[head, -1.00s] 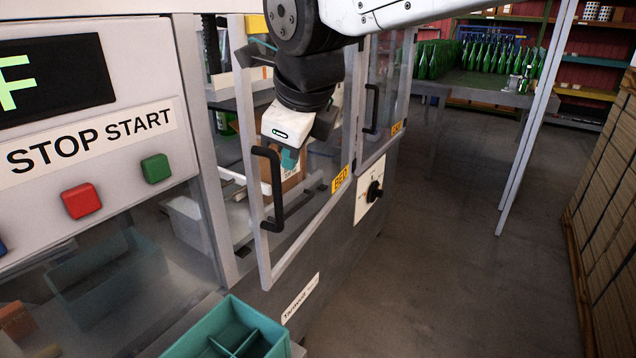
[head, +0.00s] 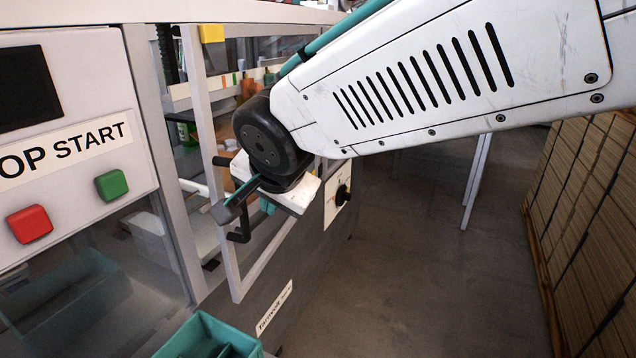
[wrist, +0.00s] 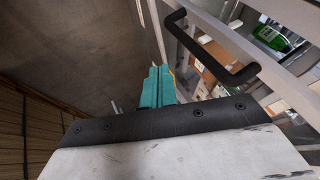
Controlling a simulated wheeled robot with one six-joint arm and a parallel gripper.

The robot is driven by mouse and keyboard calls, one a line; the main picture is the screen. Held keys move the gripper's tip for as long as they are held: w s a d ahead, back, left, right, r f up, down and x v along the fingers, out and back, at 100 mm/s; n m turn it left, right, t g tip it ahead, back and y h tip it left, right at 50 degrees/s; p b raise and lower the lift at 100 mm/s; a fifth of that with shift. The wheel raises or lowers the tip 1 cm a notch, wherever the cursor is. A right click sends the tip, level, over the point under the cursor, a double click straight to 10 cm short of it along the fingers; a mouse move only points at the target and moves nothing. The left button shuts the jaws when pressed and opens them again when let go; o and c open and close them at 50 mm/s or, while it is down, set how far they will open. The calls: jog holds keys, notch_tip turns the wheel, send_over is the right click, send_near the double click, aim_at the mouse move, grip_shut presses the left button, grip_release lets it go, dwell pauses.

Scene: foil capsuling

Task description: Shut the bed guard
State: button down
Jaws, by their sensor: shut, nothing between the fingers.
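The bed guard is a clear door with a pale frame (head: 207,130). It stands ajar, its near edge swung out from the machine. Its black handle (head: 240,226) is partly hidden behind my wrist in the head view. In the wrist view the handle (wrist: 222,62) shows as a dark bar to the right of my fingers. My gripper (head: 267,205) is beside the guard near the handle, mostly hidden by my own arm. In the wrist view its teal fingers (wrist: 157,88) are together and empty. They look apart from the handle, but contact with the guard is unclear.
A control panel with a red button (head: 30,224) and a green button (head: 112,185) is at the left. A teal divided bin (head: 205,338) stands at the front. A black knob (head: 343,195) is on the machine's side. Stacked cardboard (head: 590,200) lines the right; floor between is clear.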

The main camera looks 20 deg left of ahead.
jog(key=w+a+f, duration=0.2)
jog(key=a+f, duration=0.1)
jog(key=a, duration=0.2)
jog(key=shift+w+a+f, duration=0.15)
jog(key=shift+w+a, duration=0.1)
jog(key=shift+w, duration=0.1)
